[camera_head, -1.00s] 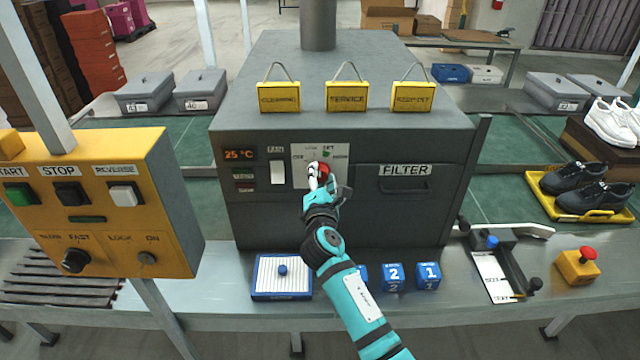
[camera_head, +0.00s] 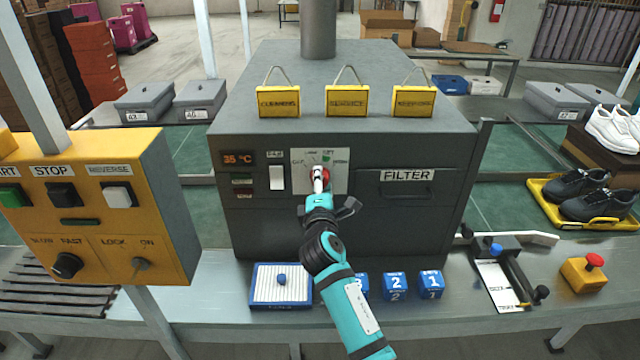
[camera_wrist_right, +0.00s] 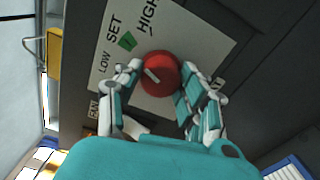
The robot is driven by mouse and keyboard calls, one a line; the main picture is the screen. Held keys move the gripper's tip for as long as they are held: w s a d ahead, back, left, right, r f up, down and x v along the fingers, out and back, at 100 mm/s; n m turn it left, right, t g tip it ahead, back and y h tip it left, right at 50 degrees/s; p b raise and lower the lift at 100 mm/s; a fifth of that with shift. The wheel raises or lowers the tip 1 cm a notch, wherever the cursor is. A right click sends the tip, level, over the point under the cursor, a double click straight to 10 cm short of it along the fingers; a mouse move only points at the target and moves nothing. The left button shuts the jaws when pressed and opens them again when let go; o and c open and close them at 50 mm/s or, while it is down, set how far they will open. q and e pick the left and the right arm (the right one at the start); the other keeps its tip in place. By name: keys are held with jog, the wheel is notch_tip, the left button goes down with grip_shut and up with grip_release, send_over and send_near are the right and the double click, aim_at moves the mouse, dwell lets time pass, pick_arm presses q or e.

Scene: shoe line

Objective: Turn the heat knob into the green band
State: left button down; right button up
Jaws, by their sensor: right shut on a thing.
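The red heat knob (camera_head: 323,176) sits on a white dial plate (camera_head: 338,160) on the front of the dark grey machine. In the right wrist view the round knob (camera_wrist_right: 161,74) has a short white mark on its face. The green band (camera_wrist_right: 128,41) lies beside SET, between LOW and HIGH; the mark appears outside it, though its exact direction is hard to tell. My right gripper (camera_wrist_right: 158,92) has its fingers on both sides of the knob and is shut on it. In the head view this gripper (camera_head: 319,184) partly covers the knob. My left gripper is not in view.
The display (camera_head: 239,157) reads 35 °C. A white fan switch (camera_head: 277,178) is left of the dial, and the FILTER drawer (camera_head: 407,188) is right.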

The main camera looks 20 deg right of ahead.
jog(key=shift+f, duration=0.15)
jog(key=o, duration=1.2)
jog(key=shift+s, duration=0.1)
jog(key=v, duration=1.2)
